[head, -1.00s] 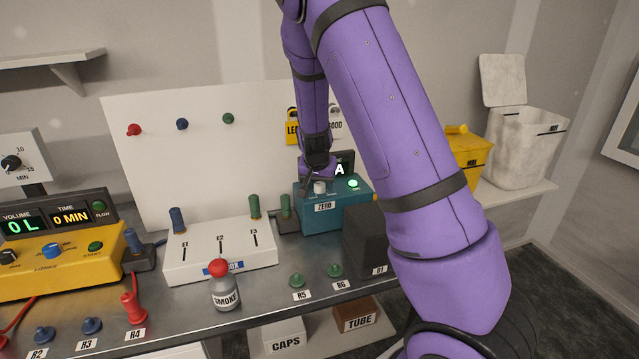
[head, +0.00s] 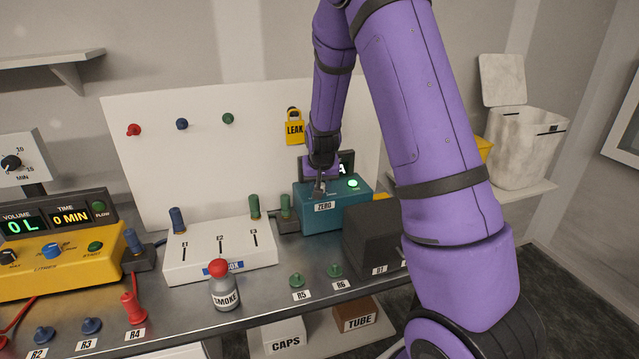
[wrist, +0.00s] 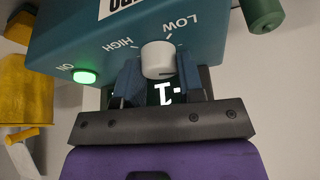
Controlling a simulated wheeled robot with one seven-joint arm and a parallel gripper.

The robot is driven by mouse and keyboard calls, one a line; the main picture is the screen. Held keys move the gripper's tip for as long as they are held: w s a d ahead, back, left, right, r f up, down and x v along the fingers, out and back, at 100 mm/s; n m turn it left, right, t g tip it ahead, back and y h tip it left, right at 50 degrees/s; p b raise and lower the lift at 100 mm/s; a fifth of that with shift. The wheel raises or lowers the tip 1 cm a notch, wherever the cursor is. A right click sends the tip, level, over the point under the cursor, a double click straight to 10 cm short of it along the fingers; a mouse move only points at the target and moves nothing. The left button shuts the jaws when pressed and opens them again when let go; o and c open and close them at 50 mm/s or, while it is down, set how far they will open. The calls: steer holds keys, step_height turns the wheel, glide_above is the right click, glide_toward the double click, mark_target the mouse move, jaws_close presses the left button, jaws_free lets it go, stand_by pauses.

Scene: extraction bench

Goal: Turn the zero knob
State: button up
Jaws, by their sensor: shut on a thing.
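The zero knob (wrist: 158,60) is a white round knob on the teal box (wrist: 215,45), with LOW and HIGH printed around it in the wrist view. My gripper (wrist: 158,80) has one finger on each side of the knob and is shut on it. In the head view the teal box (head: 345,211) stands at the back of the bench, labelled ZERO, with a lit green light (head: 353,184). There my gripper (head: 319,190) reaches down onto the box top and mostly hides the knob. A display behind the knob is partly covered by my fingers.
A dark box (head: 372,238) stands right in front of the teal box. A white slotted box (head: 220,262) and a green cylinder (head: 286,207) are to the left. A yellow LEAK tag (head: 294,127) hangs behind.

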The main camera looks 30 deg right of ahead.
steer(key=shift+n, duration=0.3)
steer(key=o, duration=0.9)
steer(key=shift+r, duration=0.1)
steer(key=v, duration=1)
steer(key=shift+s+r, duration=0.25)
steer(key=shift+s, duration=0.05)
